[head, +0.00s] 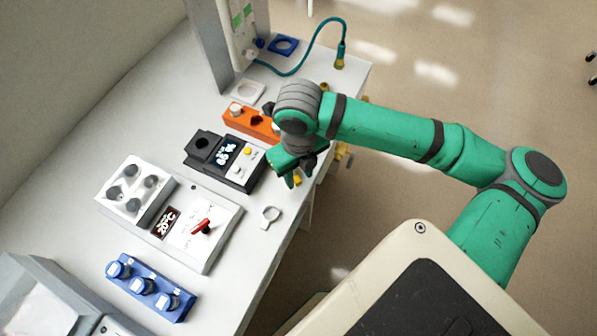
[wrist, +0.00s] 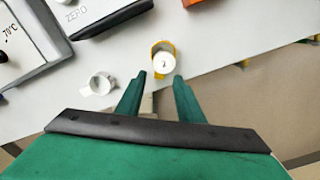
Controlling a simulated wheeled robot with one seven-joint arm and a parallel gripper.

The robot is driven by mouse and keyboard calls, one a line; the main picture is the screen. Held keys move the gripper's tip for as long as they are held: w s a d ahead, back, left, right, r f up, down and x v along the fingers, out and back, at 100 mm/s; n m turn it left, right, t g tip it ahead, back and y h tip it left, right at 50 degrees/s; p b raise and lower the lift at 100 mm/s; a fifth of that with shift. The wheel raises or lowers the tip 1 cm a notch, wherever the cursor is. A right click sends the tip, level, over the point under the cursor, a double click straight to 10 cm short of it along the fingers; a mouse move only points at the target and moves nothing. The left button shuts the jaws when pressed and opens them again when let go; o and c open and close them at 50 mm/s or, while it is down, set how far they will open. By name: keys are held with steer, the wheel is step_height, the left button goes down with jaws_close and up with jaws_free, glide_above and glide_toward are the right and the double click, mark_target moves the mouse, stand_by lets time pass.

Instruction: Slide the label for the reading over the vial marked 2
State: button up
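My gripper (wrist: 160,86) is open, its two green fingers apart with nothing between them. In the head view my gripper (head: 292,180) hangs over the bench's front edge. Just beyond the fingertips is a yellow round piece with a white disc (wrist: 163,61); a small dark mark on the disc is unreadable. A white ring with a tab (head: 270,215) lies on the bench; it also shows in the wrist view (wrist: 99,84), left of the fingers. A blue rack (head: 181,312) holds several blue-capped vials (head: 142,285); their marks are unreadable here.
A black instrument (head: 205,162) with a lit display stands left of my gripper. A white heater plate (head: 222,222) with a red knob and an orange block (head: 245,121) are nearby. A teal hose (head: 318,37) curves at the back.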

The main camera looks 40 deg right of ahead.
steer(key=shift+r, duration=0.1)
step_height(320, 180, up, 11)
stand_by(0.5)
steer(key=shift+f, duration=0.2)
